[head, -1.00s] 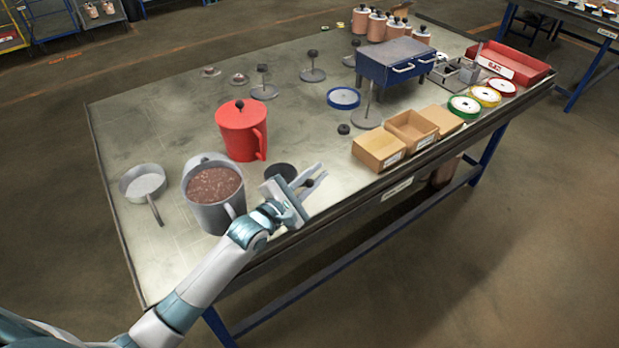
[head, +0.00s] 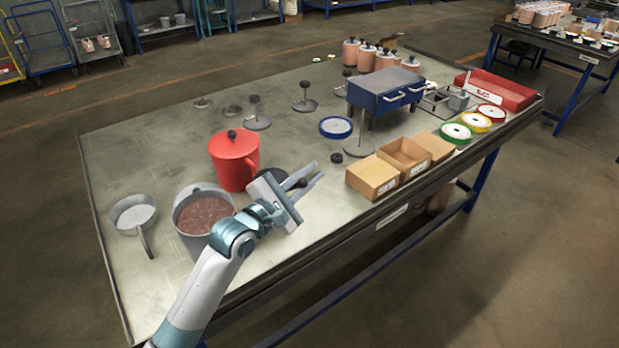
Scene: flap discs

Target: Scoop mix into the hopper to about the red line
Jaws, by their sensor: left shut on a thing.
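A grey bucket (head: 186,232) holds brown granular mix (head: 204,213) at the left of the table. A small grey round pan with a long handle (head: 134,216), perhaps the scoop, rests to its left. My left gripper (head: 305,183) is right of the bucket, shut on a dark knob (head: 301,183); what the knob belongs to is mostly hidden. A dark disc (head: 263,207) lies partly behind the gripper. A lidded red jug (head: 234,166) stands behind the bucket. I cannot tell which object is the hopper, and no red line shows. My right gripper is out of view.
Cardboard boxes (head: 373,178) stand near the front edge, right of my gripper. Behind them is a blue box on legs (head: 385,92). Several disc stands (head: 256,122), a blue ring (head: 336,127), coloured discs (head: 455,133) and a red tray (head: 497,90) occupy the rest.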

